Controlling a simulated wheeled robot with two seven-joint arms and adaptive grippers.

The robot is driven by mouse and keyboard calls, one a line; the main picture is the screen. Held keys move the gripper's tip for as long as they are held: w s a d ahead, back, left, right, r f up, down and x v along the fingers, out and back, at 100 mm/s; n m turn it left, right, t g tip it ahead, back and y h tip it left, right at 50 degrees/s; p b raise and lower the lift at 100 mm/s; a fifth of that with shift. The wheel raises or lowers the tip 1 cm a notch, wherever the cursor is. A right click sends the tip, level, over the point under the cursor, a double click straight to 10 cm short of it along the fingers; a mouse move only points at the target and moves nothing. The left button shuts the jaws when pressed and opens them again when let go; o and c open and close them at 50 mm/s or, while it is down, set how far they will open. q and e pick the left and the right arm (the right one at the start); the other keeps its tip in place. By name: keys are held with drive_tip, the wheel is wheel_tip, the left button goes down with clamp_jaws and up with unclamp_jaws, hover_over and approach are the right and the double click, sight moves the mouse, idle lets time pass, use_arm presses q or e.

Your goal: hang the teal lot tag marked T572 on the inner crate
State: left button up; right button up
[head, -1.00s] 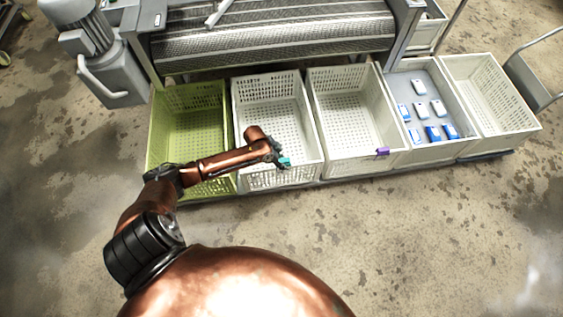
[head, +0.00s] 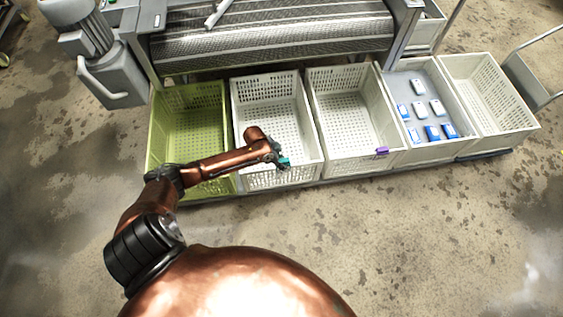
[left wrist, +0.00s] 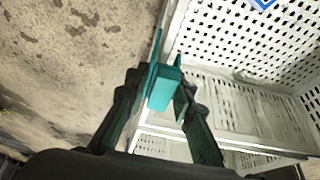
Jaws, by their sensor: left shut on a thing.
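The teal lot tag (head: 284,162) is in my left gripper (head: 275,153), at the front rim of the white crate (head: 310,140) just right of the green one. In the left wrist view the teal tag (left wrist: 163,88) sits between the two fingertips of the left gripper (left wrist: 158,95), in line with the crate's pale rim (left wrist: 172,25). A thin teal plate shows on its left side. I cannot tell whether the tag bears on the rim. Its marking cannot be read. My right gripper is not in view.
A green crate (head: 153,140) stands at the left. A third crate (head: 400,125) has a purple tag (head: 382,151) on its front rim. A grey-floored crate (head: 415,72) holds several blue and white packs. Another white crate (head: 500,110) stands far right. The front floor is clear.

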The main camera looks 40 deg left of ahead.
use_arm(q)
drive_tip(key=shift+f+b, duration=0.7)
drive_tip(key=shift+f, duration=0.85)
drive_tip(key=o, duration=1)
drive_tip(key=v, duration=1.2)
